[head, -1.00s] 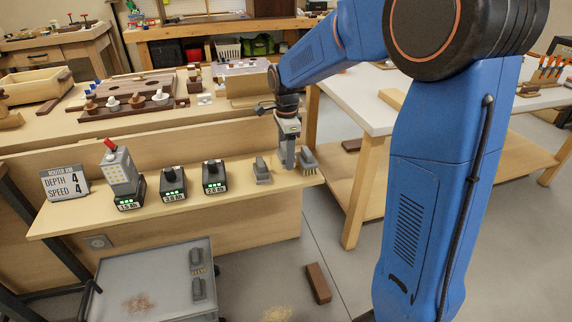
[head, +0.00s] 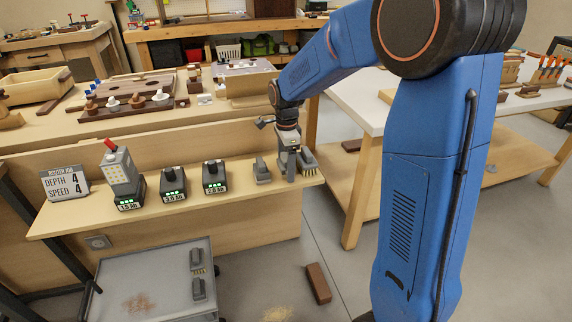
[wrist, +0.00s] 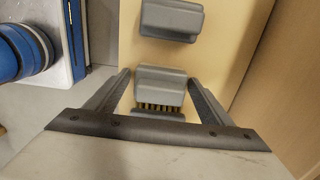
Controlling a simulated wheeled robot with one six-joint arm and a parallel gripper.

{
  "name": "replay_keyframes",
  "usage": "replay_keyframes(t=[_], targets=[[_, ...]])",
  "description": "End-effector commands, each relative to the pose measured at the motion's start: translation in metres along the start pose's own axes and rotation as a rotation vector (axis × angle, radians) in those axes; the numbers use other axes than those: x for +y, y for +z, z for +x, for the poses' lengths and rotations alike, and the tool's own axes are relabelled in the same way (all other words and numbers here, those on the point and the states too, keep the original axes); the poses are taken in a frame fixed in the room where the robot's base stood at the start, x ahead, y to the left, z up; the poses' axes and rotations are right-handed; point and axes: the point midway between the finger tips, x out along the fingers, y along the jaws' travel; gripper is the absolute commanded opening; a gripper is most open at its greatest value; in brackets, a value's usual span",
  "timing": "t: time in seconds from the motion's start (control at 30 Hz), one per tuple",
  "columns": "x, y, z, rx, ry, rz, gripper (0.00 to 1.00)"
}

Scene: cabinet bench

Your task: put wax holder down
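A grey holder-like block (head: 262,171) stands on the shelf, and it also shows at the top of the wrist view (wrist: 172,20). A similar grey block with tan bristles (head: 309,162) stands to its right near the shelf end. In the wrist view this bristled block (wrist: 158,86) lies between my fingers. Which of the two is the wax holder I cannot tell. My gripper (head: 290,178) is low over the shelf's right end, pointing down. In the wrist view its fingers (wrist: 158,76) are spread, one on each side of the bristled block; firm contact is not visible.
The shelf (head: 240,205) also carries several chargers (head: 173,185) and a depth and speed sign (head: 65,184) to the left. A grey cart (head: 150,275) with two bristled blocks stands below. A white-topped table (head: 350,100) is at the right.

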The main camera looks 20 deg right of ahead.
Motion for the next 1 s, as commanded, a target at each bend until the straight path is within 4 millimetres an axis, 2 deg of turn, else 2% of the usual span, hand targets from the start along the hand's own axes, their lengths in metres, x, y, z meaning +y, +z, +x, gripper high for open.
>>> replay_keyframes(t=[0.27,0.37,0.8,1.0], targets=[[0.0,0.0,-0.007,0.0,-0.001,0.0,0.75],[-0.001,0.0,-0.02,0.0,-0.004,0.0,0.75],[0.0,0.0,-0.1,0.0,-0.002,0.0,0.75],[0.0,0.0,-0.119,0.0,-0.001,0.0,0.75]])
